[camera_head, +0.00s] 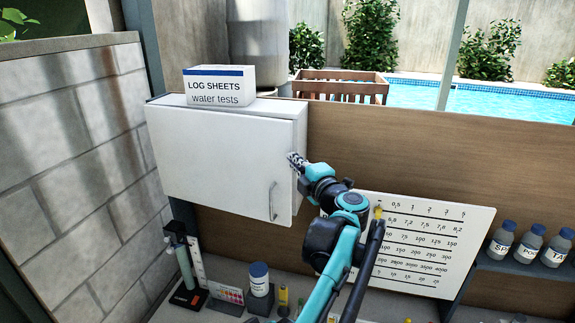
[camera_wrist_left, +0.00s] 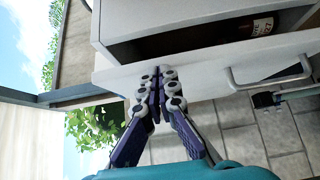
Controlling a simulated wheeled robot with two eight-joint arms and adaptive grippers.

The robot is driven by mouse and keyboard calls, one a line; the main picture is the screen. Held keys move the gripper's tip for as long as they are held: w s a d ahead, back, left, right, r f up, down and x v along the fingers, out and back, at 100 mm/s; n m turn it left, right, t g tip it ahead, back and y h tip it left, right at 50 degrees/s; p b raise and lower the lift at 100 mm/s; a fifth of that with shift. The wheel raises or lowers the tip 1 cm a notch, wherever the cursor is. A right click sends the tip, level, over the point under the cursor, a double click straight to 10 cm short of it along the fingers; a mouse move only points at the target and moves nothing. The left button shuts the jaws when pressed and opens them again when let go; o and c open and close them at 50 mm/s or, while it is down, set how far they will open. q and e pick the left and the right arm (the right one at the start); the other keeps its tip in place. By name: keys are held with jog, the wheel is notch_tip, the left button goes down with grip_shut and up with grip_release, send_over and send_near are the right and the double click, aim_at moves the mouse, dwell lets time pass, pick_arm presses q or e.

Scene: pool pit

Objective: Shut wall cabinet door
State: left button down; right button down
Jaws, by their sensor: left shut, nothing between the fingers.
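The white wall cabinet (camera_head: 302,120) hangs on the wood panel. Its white door (camera_head: 215,160) has a metal bar handle (camera_head: 272,200) near its lower right. In the left wrist view the door (camera_wrist_left: 205,84) stands partly open, with a gap into the dark interior (camera_wrist_left: 190,42) and the handle (camera_wrist_left: 270,76) at right. My left gripper (camera_head: 293,159) is shut and empty at the door's right edge, above the handle. In the wrist view its fingertips (camera_wrist_left: 158,72) overlap the door panel; I cannot tell if they touch. My right gripper is not in view.
A log sheets box (camera_head: 220,78) sits on top of the cabinet. A bottle (camera_wrist_left: 263,25) stands inside it. A white chart board (camera_head: 410,240) is to the right, and several bottles (camera_head: 530,245) stand on a shelf. Test items, including a bottle (camera_head: 259,280), stand below the cabinet.

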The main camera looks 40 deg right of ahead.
pick_arm(q)
jog(key=shift+w+d, duration=0.2)
jog(key=shift+d, duration=0.1)
jog(key=shift+s, duration=0.1)
jog(key=v, duration=1.1)
jog(key=shift+s, duration=0.4)
jog(key=shift+a, duration=0.25)
